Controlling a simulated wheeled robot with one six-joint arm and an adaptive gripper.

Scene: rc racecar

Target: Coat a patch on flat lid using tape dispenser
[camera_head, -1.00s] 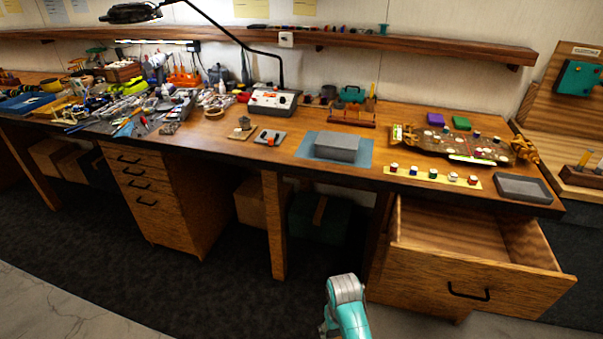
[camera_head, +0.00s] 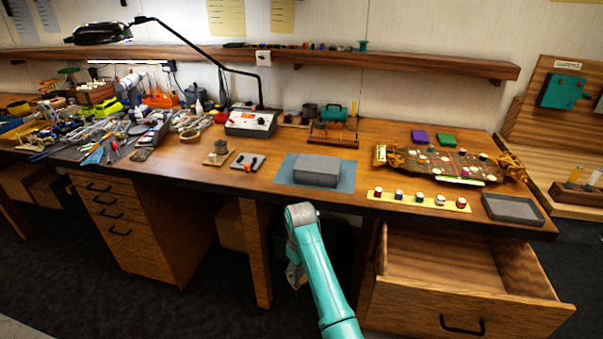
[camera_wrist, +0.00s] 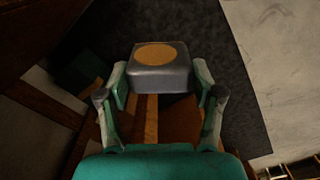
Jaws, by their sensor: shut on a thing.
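My gripper (camera_wrist: 160,80) is shut on a dark grey block with a round tan disc on its top, which I take for the tape dispenser (camera_wrist: 160,57). In the wrist view the block sits between the two fingertips. In the head view my teal arm hides most of the gripper, low in front of the bench. A grey box with a flat top, likely the flat lid (camera_head: 318,170), rests on a blue mat (camera_head: 287,172) near the bench's front edge. The held block is apart from it.
The wooden bench (camera_head: 385,150) has an open drawer (camera_head: 440,310) at the right. A yellow strip with several small jars (camera_head: 420,199), a grey tray (camera_head: 513,208) and a game-like board (camera_head: 445,162) stand right of the mat. Tools crowd the left. A lamp arm reaches overhead.

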